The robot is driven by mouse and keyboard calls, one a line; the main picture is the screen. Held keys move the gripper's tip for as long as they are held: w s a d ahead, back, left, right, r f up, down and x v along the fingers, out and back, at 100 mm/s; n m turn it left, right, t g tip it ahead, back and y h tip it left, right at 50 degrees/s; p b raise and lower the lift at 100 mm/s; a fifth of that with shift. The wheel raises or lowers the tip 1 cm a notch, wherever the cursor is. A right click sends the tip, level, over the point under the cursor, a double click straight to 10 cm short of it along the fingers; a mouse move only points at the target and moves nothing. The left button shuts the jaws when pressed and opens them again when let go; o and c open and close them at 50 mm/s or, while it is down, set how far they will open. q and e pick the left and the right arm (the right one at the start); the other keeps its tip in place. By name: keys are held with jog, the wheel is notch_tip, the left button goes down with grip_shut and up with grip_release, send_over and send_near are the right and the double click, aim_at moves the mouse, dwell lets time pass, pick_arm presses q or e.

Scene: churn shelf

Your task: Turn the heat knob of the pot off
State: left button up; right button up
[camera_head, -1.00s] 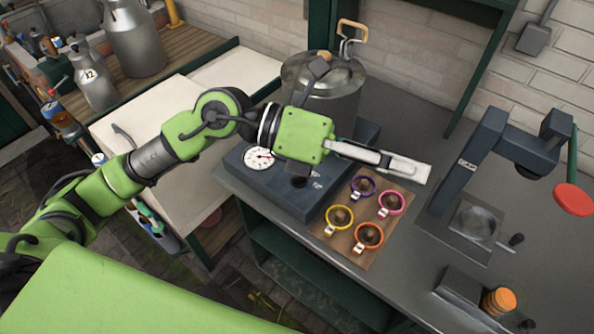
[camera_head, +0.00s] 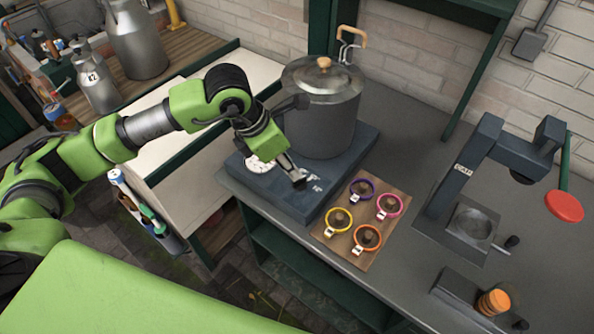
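The pot (camera_head: 322,115) is a large grey metal vessel with a lid and wooden knob. It stands on a dark heating base (camera_head: 284,197) with a white dial (camera_head: 258,164), partly hidden by my arm. The black heat knob (camera_head: 299,184) is on the base's front face, beside small white markings. My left gripper (camera_head: 297,178) points down at the front of the base, with its fingertips at the knob. The fingers look close together, but their gap is too small to judge, and I cannot tell whether they touch or hold the knob. My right gripper is not in view.
A wooden board (camera_head: 340,250) with several coloured ring-shaped items lies right of the base. A dark press (camera_head: 470,180) with a red disc (camera_head: 564,207) stands farther right. Metal churns (camera_head: 135,45) stand on the left shelf. Counter between board and press is clear.

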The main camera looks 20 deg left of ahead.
aim_at(299, 182)
pick_arm(q)
jog(key=p+x, duration=0.1)
jog(key=x, duration=0.5)
jog(key=shift+f, duration=0.1)
grip_shut()
